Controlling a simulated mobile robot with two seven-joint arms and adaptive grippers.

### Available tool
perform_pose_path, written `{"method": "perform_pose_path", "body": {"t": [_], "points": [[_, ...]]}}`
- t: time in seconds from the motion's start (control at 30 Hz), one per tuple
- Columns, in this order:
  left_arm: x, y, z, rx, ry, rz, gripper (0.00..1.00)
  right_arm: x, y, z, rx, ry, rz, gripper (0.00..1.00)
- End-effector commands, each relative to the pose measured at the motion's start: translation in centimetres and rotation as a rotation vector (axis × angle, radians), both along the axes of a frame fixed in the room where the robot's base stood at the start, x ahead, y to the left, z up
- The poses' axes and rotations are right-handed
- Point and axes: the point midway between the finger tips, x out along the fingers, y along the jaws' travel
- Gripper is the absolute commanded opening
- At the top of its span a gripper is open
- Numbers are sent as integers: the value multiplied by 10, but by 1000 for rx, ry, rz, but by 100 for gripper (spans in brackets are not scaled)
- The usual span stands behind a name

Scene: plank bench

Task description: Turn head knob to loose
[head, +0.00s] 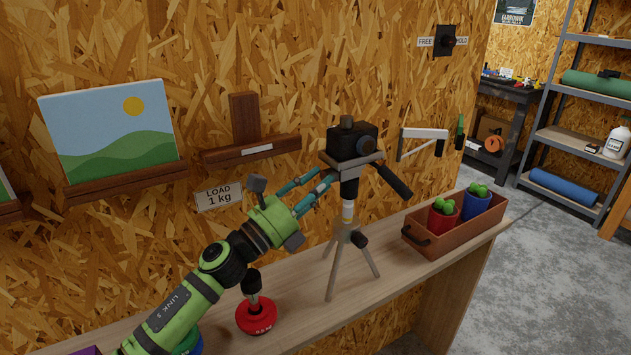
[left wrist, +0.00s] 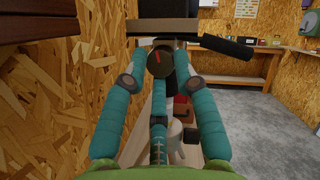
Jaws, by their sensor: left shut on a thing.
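A tripod (head: 345,240) with a black camera (head: 350,143) on its head plate stands on the plank bench. A black handle sticks out from the head to the right. The round dark head knob (left wrist: 160,65) with a red mark shows just under the plate in the left wrist view; the head view does not show it clearly. My left gripper (head: 328,180) reaches the head from the left. Its teal fingers (left wrist: 160,62) are shut on the knob, one on each side. My right gripper is not in view.
A red weight (head: 256,317) is on the bench near my left arm. A brown tray (head: 430,248) with potted cacti stands right of the tripod. Above, a wall plate (head: 445,41) reads FREE and HOLD. A wooden wall ledge (head: 250,150) is close behind my gripper.

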Motion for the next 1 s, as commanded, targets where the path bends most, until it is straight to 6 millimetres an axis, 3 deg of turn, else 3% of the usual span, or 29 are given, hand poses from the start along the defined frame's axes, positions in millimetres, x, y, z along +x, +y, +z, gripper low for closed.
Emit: {"method": "perform_pose_path", "body": {"t": [0.33,0.37,0.4,0.77,1.0], "points": [[-1,-1,1,-3,-1,-5,0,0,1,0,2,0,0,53],[-1,-1,1,-3,-1,-5,37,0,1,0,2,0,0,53],[-1,-1,1,-3,-1,-4,51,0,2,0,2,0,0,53],[-1,1,0,-2,0,-1,51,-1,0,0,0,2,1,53],[-22,22,-14,0,3,0,51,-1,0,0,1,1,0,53]]}}
